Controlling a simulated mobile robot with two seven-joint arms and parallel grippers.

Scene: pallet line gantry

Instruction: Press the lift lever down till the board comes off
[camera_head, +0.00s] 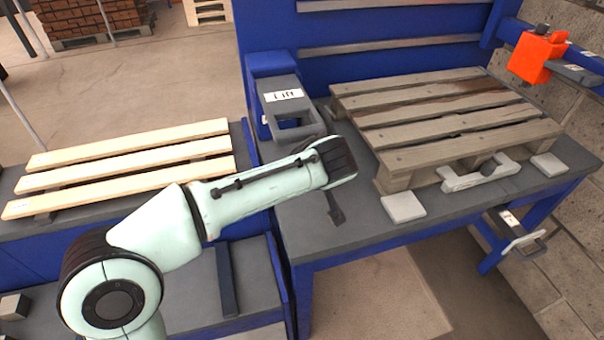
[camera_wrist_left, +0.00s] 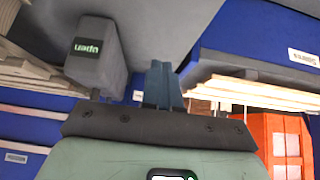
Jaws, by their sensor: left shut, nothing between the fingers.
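The lift lever (camera_head: 287,84), a grey frame-shaped handle with a white "Lift" label, stands on the blue post at the bench's left back corner. The weathered grey pallet (camera_head: 440,112) lies on the bench right of it, with its top boards (camera_head: 455,121) in place. My left arm reaches in from the left; its wrist is in front of the lever and hides part of the area below it. The left gripper (camera_head: 336,214) points down, left of the pallet, and seems apart from the lever. In the left wrist view its fingers (camera_wrist_left: 161,84) are shut and empty. My right gripper is out of view.
The bench (camera_head: 340,231) has grey blocks (camera_head: 403,207) and a grey handle (camera_head: 481,174) at the pallet's front. An orange device (camera_head: 537,58) is at the right. Pale boards (camera_head: 125,168) lie left. The wrist view shows a grey block labelled "Open" (camera_wrist_left: 97,56) and an orange object (camera_wrist_left: 283,145).

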